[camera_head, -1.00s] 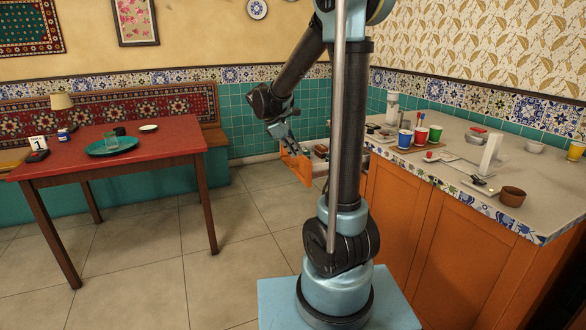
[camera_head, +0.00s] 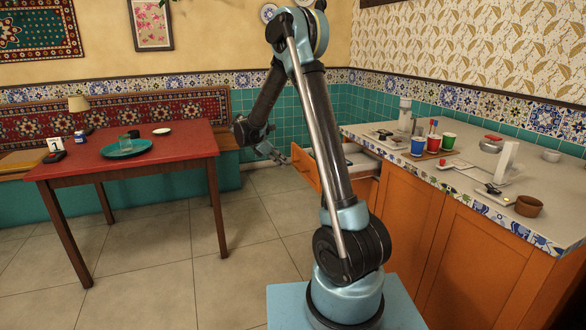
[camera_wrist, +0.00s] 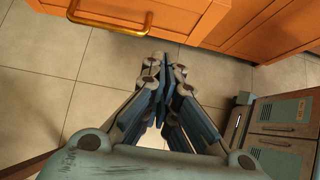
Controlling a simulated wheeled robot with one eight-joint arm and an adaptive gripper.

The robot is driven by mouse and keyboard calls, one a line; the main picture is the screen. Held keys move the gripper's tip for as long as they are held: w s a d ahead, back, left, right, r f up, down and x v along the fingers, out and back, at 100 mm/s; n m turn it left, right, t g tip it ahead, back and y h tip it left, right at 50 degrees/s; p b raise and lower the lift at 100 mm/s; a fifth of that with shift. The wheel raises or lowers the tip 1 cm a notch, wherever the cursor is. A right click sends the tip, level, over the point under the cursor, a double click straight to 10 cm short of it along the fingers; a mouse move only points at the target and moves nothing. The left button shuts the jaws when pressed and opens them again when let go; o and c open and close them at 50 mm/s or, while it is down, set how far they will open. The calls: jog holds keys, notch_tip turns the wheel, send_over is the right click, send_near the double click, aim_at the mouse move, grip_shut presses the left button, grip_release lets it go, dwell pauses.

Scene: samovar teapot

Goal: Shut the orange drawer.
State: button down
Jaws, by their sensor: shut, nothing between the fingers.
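The orange drawer (camera_head: 305,170) stands open, sticking out from the orange counter cabinet. Its inside shows behind my arm, with small items in it, and my arm hides its middle. In the wrist view the drawer front (camera_wrist: 195,14) is at the top, with a curved brass handle (camera_wrist: 112,26). My gripper (camera_head: 284,159) is just left of the drawer front in the head view. In the wrist view my gripper (camera_wrist: 163,72) has its fingers together, empty, below the drawer front and right of the handle. There seems to be a gap between them.
The counter (camera_head: 440,175) holds cups (camera_head: 418,145), a brown bowl (camera_head: 529,206) and other small things. A red table (camera_head: 95,165) with a teal tray (camera_head: 126,148) stands at left. Tiled floor (camera_head: 200,260) between table and counter is clear.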

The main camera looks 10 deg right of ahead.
jog(key=w+d+f, duration=0.2)
jog(key=d+f, duration=0.4)
jog(key=d, duration=0.4)
jog(key=shift+w+f, duration=0.2)
jog(key=shift+w, duration=0.15)
